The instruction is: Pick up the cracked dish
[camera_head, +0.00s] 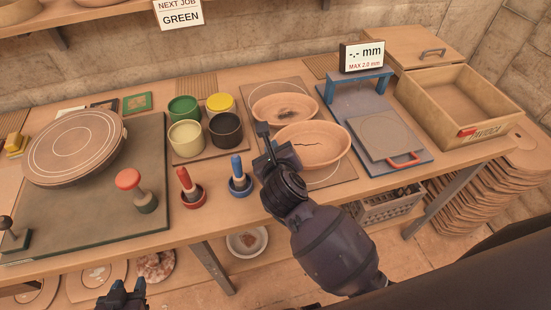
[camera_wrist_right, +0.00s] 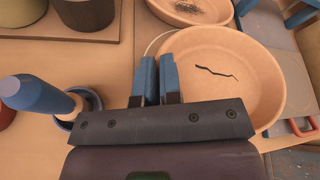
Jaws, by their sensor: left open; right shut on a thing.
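The cracked dish (camera_head: 321,144) is a round terracotta bowl with a dark jagged crack across its inner floor. It also shows in the right wrist view (camera_wrist_right: 225,95). My right gripper (camera_head: 268,138) is at the dish's left rim, with its blue fingers (camera_wrist_right: 157,80) closed on that rim. The dish is over a brown mat (camera_head: 341,172); I cannot tell whether it touches the mat. My left gripper (camera_head: 128,287) is open and empty at the bottom left, low in front of the bench.
A second dish (camera_head: 285,108) with a dark speckled patch sits just behind. A gauge stand (camera_head: 372,85) with a display and an open wooden box (camera_head: 455,105) are to the right. Blue-handled (camera_head: 238,175) and red-handled (camera_head: 189,185) tools stand left of my right gripper, near several pots.

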